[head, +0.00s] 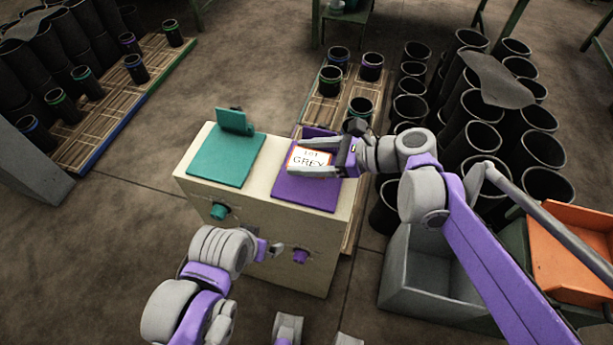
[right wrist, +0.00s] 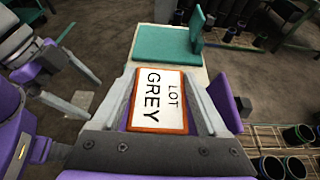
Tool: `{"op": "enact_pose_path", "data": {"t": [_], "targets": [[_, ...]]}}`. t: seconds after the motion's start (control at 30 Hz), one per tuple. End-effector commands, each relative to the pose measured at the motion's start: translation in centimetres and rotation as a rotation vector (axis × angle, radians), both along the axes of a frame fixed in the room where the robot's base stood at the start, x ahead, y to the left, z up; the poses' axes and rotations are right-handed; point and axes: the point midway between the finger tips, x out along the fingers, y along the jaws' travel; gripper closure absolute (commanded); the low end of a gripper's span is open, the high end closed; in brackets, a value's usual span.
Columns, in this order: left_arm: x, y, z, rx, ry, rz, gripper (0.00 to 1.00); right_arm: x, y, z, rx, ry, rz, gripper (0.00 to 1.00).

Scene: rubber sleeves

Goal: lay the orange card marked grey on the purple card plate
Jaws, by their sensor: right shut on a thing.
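The orange-edged card (head: 312,160) has a white face reading "LOT GREY". It is held between the fingers of my right gripper (head: 297,157), above the purple card plate (head: 308,193) on the cream stand. In the right wrist view the card (right wrist: 158,100) lies between the two fingers, lettering facing the camera, and part of the purple plate (right wrist: 226,102) shows beside it. Whether the card touches the plate is unclear. My left gripper (head: 275,249) is low in front of the stand, small and partly hidden by its own arm; its jaws cannot be judged.
A teal plate (head: 226,160) with an upright teal piece sits left on the stand (head: 190,172). Black sleeves (head: 480,140) crowd the right side. A grey bin (head: 400,265) and an orange tray (head: 570,255) stand at lower right. Floor left of the stand is clear.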

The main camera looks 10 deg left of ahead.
Motion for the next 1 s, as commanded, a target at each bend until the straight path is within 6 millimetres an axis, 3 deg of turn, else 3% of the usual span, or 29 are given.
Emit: {"op": "enact_pose_path", "data": {"t": [0.43, 0.87, 0.9, 1.0], "targets": [[-0.1, 0.0, -0.7, 0.0, 0.002, 0.0, 0.0, 0.0, 0.0, -5.6, 0.0, 0.0, 0.0, 0.79], [-0.1, 0.0, -1.0, 0.0, 0.003, 0.0, 0.0, 0.0, 0.0, -6.4, 0.0, 0.0, 0.0, 0.79], [-0.1, 0.0, -1.0, 0.0, 0.003, 0.0, 0.0, 0.0, 0.0, -6.4, 0.0, 0.0, 0.0, 0.2], [-0.1, 0.0, -1.0, 0.0, 0.003, 0.0, 0.0, 0.0, 0.0, -6.3, 0.0, 0.0, 0.0, 0.02]]}}
